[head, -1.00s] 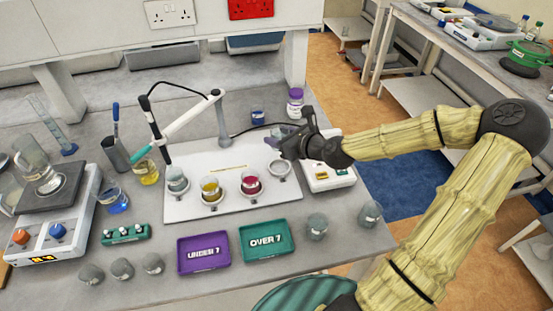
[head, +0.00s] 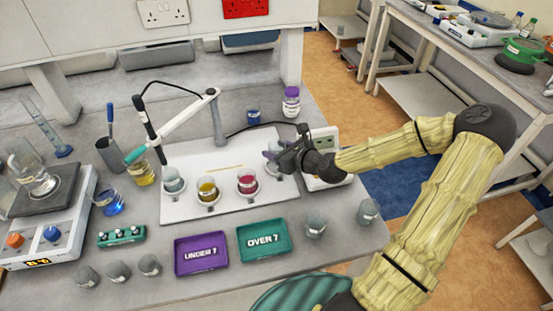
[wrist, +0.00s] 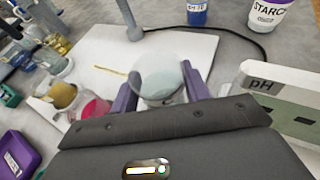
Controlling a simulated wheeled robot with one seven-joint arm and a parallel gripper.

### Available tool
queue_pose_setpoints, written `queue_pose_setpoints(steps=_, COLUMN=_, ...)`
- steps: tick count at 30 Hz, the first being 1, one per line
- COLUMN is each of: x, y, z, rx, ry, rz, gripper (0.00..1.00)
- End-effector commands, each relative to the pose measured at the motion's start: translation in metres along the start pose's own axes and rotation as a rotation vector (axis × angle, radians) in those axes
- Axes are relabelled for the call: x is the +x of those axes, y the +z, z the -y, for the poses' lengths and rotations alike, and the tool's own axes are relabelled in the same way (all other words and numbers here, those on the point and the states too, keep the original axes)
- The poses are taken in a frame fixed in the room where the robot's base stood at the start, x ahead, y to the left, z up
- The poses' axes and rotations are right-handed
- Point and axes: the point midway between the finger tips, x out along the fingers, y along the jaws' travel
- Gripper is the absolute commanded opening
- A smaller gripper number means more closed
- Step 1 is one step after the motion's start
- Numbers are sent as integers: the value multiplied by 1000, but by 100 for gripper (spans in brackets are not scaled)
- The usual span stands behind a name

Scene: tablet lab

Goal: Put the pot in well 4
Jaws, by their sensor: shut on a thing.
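My gripper (head: 271,154) is shut on a clear pot with pale grey-blue contents. In the wrist view the pot (wrist: 160,78) sits upright between the two purple fingers (wrist: 160,90). It is at the right end of the row on the white board (head: 225,205), where well 4 is. The gripper and pot largely hide that well, and I cannot tell whether the pot touches its bottom. The other wells hold a pale grey pot (head: 172,181), a yellow pot (head: 207,191) and a red pot (head: 247,184).
The pH meter (head: 325,172) stands just right of the gripper. A probe arm (head: 178,128) stands behind the board. Purple (head: 201,255) and green (head: 264,241) trays lie in front. A starch tub (head: 291,103) stands behind, and grey pots (head: 316,225) stand at the front right.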

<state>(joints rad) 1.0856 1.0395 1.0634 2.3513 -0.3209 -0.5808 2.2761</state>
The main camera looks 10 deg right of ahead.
Motion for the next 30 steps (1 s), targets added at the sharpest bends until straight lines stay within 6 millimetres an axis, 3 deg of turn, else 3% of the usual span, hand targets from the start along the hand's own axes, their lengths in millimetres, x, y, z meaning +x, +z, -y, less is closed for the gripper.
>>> queue_pose_setpoints(steps=7, x=3, y=-2, z=-3, rx=-2, ry=6, rz=0, gripper=23)
queue_pose_setpoints(steps=15, x=15, y=-32, z=-3, rx=-1, ry=5, rz=-1, gripper=23)
queue_pose_setpoints(steps=26, x=16, y=-36, z=-2, rx=0, ry=3, rz=0, gripper=23)
queue_pose_setpoints(steps=27, x=16, y=-36, z=-2, rx=-1, ry=2, rz=0, gripper=48)
queue_pose_setpoints(steps=30, x=16, y=-36, z=-2, rx=-2, ry=3, rz=0, gripper=68)
